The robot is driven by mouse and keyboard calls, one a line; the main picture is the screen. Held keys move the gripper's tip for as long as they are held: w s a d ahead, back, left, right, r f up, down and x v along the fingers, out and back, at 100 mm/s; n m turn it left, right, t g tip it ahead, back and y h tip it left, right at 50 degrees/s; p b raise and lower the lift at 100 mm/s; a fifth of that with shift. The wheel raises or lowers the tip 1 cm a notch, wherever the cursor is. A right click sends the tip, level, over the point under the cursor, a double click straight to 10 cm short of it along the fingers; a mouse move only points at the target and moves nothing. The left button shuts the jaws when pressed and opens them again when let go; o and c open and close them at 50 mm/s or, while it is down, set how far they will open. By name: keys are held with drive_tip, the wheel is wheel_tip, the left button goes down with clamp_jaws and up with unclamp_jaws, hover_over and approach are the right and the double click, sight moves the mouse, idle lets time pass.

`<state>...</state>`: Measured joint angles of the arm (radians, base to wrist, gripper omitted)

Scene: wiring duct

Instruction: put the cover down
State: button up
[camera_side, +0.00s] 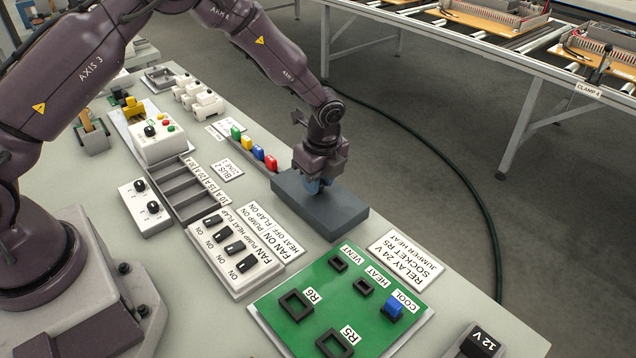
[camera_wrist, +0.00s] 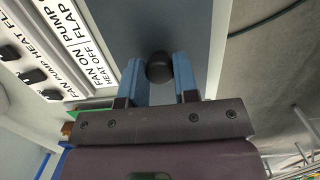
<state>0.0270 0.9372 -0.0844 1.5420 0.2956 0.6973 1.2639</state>
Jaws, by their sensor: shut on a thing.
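The cover (camera_side: 342,207) is a long dark grey-blue slab near the bench's far edge, right of the coloured fuses in the side view. My gripper (camera_side: 314,184) is over its top, pointing down. In the wrist view, the two blue fingers of my gripper (camera_wrist: 160,78) are on either side of a round black knob (camera_wrist: 158,66) on the cover (camera_wrist: 150,22), shut on it. The cover looks about level. What is under it is hidden, and I cannot tell whether it rests on something or is held slightly above.
A switch panel (camera_side: 236,255) lies left of the cover, and a green relay board (camera_side: 325,300) in front. Green, yellow, blue and red fuses (camera_side: 255,151) stand behind-left. A 12 V block (camera_side: 478,342) is near right. The bench edge drops to floor beyond the cover.

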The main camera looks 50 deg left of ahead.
drive_tip(key=shift+f, duration=0.65)
drive_tip(key=o, duration=0.9)
drive_tip(key=shift+f, duration=0.15)
drive_tip(key=shift+c, duration=0.2)
